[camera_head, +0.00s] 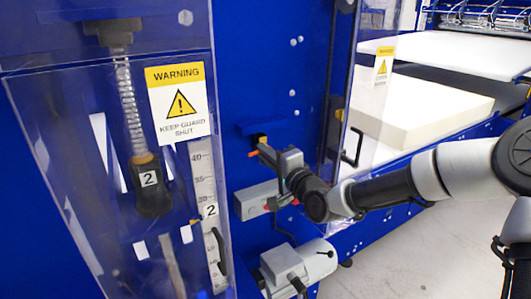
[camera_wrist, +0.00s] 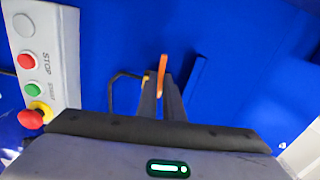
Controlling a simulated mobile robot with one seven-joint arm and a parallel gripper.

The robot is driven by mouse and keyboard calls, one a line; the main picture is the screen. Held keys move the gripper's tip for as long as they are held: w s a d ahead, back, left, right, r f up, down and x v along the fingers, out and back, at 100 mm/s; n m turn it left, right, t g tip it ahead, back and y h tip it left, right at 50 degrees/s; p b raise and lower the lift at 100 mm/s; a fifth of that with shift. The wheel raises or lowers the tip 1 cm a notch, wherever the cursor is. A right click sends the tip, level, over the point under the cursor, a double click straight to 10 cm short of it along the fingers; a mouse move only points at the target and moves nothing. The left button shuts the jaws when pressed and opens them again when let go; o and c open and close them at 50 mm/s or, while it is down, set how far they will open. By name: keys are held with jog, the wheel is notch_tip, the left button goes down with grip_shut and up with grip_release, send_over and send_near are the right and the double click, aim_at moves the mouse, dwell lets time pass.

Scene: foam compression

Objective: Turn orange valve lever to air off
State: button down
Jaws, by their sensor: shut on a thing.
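The orange valve lever (camera_head: 253,153) sticks out of a small fitting on the blue machine wall in the head view. In the wrist view the orange lever (camera_wrist: 162,66) stands between the tips of my gripper (camera_wrist: 161,84). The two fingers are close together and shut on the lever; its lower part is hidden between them. In the head view my gripper (camera_head: 264,148) reaches in from the right and meets the lever at the wall. I cannot read any air-off marking near the lever.
A grey control box (camera_wrist: 42,55) with STOP and start buttons and a red emergency knob (camera_wrist: 32,117) is left of my gripper. A clear guard (camera_head: 75,180) with a warning sign (camera_head: 181,102) stands left. A grey motor (camera_head: 300,262) is below; a foam block (camera_head: 425,105) lies right.

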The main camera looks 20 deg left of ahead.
jog(key=shift+m, duration=0.6)
jog(key=shift+r, duration=0.1)
jog(key=c, duration=1.9)
grip_release()
jog(key=v, duration=1.7)
jog(key=shift+s, duration=0.25)
jog(key=shift+d, duration=0.15)
